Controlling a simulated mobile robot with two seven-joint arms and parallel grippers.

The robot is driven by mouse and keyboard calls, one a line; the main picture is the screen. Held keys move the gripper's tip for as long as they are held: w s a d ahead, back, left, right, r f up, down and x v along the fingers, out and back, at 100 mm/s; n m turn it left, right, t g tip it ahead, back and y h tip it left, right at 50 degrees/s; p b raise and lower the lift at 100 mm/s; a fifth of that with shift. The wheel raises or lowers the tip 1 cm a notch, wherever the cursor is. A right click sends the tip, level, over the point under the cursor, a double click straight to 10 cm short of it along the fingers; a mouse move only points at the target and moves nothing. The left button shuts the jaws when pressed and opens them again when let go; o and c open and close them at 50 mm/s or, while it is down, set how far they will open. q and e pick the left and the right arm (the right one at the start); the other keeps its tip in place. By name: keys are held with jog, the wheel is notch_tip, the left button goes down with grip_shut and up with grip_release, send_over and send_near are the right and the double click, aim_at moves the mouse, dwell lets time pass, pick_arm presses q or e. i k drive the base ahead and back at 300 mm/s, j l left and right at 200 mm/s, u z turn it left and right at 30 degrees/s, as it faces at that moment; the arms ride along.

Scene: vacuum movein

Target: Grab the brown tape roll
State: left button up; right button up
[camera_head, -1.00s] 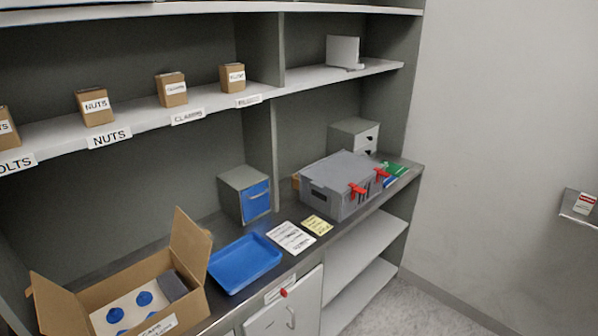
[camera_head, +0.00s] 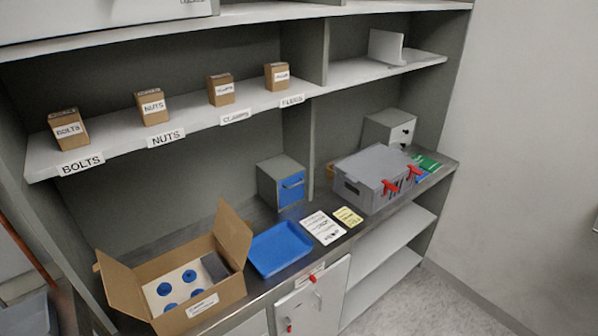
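A small brown-orange item (camera_head: 331,169) shows at the left rear of the grey case (camera_head: 374,176) on the metal counter. Most of it is hidden by the case, and it is too small to tell whether it is the brown tape roll. I see no other thing that looks like a tape roll. Neither of my grippers is in view.
An open cardboard box (camera_head: 123,292) with blue round pieces, a blue tray (camera_head: 280,249), papers (camera_head: 322,227) and a blue-fronted drawer box (camera_head: 281,182) stand on the counter (camera_head: 359,233). Small labelled boxes (camera_head: 152,108) line the shelf above. Floor (camera_head: 400,300) shows at lower right.

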aim_at(330, 173)
jog(key=i+l+u, duration=0.1)
jog(key=u, duration=0.35)
jog(key=l+u, duration=0.25)
jog(key=u, duration=0.2)
jog(key=l+u, duration=0.2)
jog(key=u, duration=0.3)
jog(key=l+u, duration=0.35)
jog(key=l, duration=0.2)
jog(key=k+l+u, duration=0.1)
jog(key=l+u, duration=0.2)
jog(key=l, duration=0.2)
jog(key=k+l+u, duration=0.15)
jog(key=l, duration=0.2)
jog(key=l+u, duration=0.1)
jog(key=l, duration=0.25)
jog(key=k+l+u, duration=0.15)
jog(key=l, duration=0.2)
jog(key=k+l, duration=0.15)
jog(key=l, duration=0.2)
jog(key=k+l, duration=0.15)
jog(key=l, duration=0.2)
jog(key=k+l, duration=0.2)
jog(key=i+l+u, duration=0.05)
jog(key=l, duration=0.1)
